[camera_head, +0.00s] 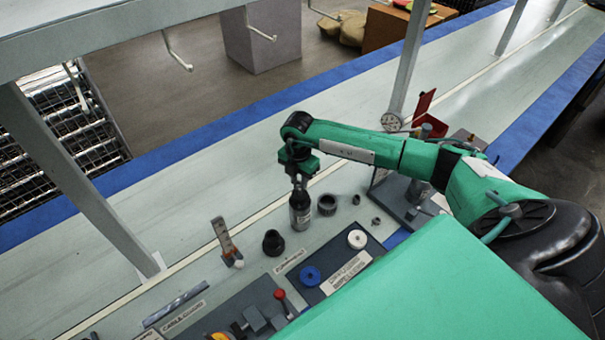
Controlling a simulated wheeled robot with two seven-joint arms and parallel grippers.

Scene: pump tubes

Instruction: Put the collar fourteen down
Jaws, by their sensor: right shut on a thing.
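My right arm reaches in from the right, and its gripper (298,180) points down over the bench. It is shut on a dark upright cylindrical piece (300,212) with a pale band, at or just above the bench top. I cannot tell whether this piece is collar fourteen, as no number is readable. A dark ring-shaped collar (327,205) stands close to its right. Smaller dark rings (356,199) and (376,221) lie farther right. A larger black flared piece (273,243) stands to the lower left. My left gripper is not in view.
A dark board (345,263) carries a blue ring (310,276) and a white ring (357,239).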

